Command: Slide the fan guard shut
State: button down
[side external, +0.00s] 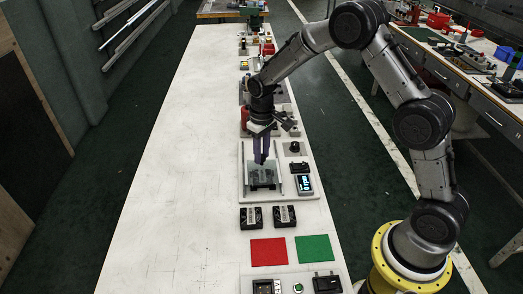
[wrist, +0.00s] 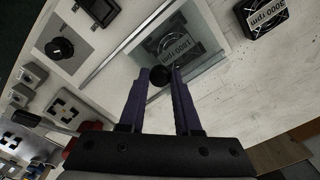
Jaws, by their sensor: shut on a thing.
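My gripper (side external: 261,160) points down over the fan station. In the wrist view its two purple fingers (wrist: 160,78) are shut on a round black knob (wrist: 160,76). The knob appears to belong to the fan guard (wrist: 203,63), a clear greyish panel lying between metal rails (wrist: 131,45). Under or beside the panel is a fan (wrist: 172,40) labelled 1800 rpm. In the side view the fan (side external: 262,178) sits just in front of my fingertips, which hide the knob there. How much of the fan the guard covers is hard to tell.
Two loose black fans (side external: 251,217) lie in front of the station; one, labelled 3000 rpm, shows in the wrist view (wrist: 262,14). Right of the rails are a black dial (side external: 294,147) and a small display (side external: 304,184). Red (side external: 268,251) and green (side external: 314,248) squares lie nearer. The table's left (side external: 180,180) is clear.

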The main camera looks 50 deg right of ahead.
jog(key=c, duration=0.8)
grip_release()
jog(key=shift+s+a, duration=0.2)
jog(key=shift+a, duration=0.1)
jog(key=shift+o, duration=1)
jog(key=shift+d, duration=0.1)
jog(key=shift+r, duration=0.1)
notch_tip(320, 180, up, 14)
jog(key=shift+f, duration=0.2)
